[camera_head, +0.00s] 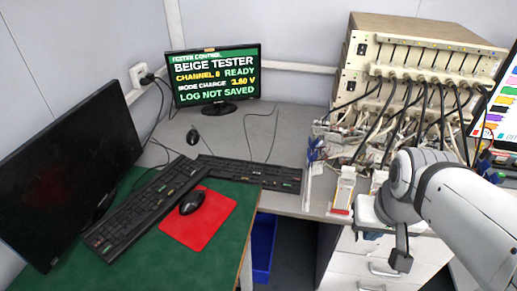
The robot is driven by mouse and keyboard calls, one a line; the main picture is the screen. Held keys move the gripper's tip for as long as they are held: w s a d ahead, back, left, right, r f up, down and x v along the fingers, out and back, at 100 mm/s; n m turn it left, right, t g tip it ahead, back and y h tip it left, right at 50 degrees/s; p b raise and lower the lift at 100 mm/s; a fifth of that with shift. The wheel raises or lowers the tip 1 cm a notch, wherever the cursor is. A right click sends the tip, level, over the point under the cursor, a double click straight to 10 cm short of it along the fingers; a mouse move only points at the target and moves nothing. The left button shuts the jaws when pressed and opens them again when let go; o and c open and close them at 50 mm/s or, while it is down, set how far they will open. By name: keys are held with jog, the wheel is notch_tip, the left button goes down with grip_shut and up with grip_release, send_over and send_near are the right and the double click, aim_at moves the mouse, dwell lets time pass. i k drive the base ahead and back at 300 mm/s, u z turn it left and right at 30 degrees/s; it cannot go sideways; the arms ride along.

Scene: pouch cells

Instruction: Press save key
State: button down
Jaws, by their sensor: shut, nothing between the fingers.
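The lit monitor (214,75) at the back reads "BEIGE TESTER", "CHANNEL 8 READY", "MODE CHARGE 3.80 V" and "LOG NOT SAVED". A black keyboard (250,173) lies on the grey desk in front of it. A second black keyboard (145,208) lies on the green mat, near a dark monitor (70,165). The key labels are too small to read, so I cannot tell which key is save. My gripper (402,262) is at the right, above the drawer cabinet, shut and empty, well away from both keyboards.
The beige tester rack (425,50) with many black cables stands at the back right. A small white and orange box (344,190) sits by my wrist. A black mouse (192,203) rests on a red pad (215,222). Grey desk (270,125) behind the far keyboard is mostly clear.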

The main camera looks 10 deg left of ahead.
aim_at(242, 179)
jog(key=u, duration=0.1)
jog(key=k, duration=1.05)
jog(key=z, duration=1.5)
jog(key=i, duration=1.35)
jog(key=u, duration=2.95)
jog(key=i, duration=1)
jog(key=z, duration=0.15)
